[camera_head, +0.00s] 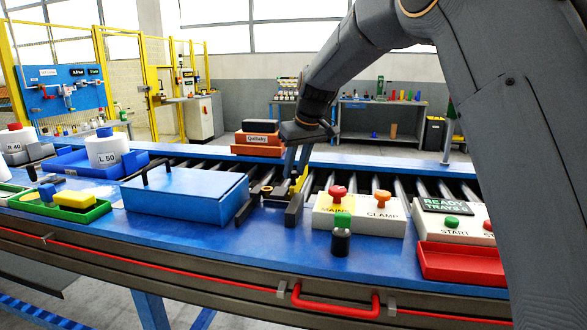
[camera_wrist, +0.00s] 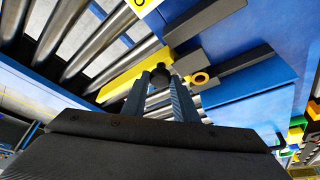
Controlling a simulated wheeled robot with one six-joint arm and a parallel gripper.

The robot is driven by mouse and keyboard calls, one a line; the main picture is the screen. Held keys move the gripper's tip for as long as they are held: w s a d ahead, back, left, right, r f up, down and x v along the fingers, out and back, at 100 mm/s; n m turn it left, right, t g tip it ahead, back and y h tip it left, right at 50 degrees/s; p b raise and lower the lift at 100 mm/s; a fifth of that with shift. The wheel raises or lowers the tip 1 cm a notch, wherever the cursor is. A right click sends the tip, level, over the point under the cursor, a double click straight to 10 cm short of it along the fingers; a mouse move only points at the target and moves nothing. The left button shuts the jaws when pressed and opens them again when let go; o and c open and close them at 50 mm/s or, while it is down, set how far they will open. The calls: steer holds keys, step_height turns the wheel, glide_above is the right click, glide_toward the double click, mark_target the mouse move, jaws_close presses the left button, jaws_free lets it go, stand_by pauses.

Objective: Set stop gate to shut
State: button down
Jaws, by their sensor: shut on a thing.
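The stop gate appears as a yellow bar (camera_wrist: 128,76) in the wrist view, reaching across the rollers. A dark round knob (camera_wrist: 160,75) sits at its end. My gripper (camera_wrist: 160,82) is shut on this knob, one finger on each side. In the head view the yellow bar (camera_head: 302,178) shows beside the fingertips of my gripper (camera_head: 295,172), at the near edge of the rollers. A dark block with a brass-coloured ring (camera_wrist: 200,77) lies just right of the knob in the wrist view. The lower part of the knob is hidden.
A blue lidded box (camera_head: 185,190) stands left of the gate. A white control box with red and orange knobs (camera_head: 358,214) stands close on the right. A dark cylinder with a green top (camera_head: 341,240) stands in front. A red tray (camera_head: 460,262) is farther right.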

steer(key=c, duration=1.8)
jaws_free()
steer(key=shift+w+r, duration=0.15)
steer(key=shift+w, duration=0.05)
steer(key=o, duration=0.4)
steer(key=shift+w, duration=0.15)
steer(key=shift+c, duration=0.2)
steer(key=b+v, duration=0.1)
steer(key=v, duration=0.6)
steer(key=shift+s+r+b, duration=0.25)
steer(key=shift+b, duration=0.1)
steer(key=shift+d, duration=0.15)
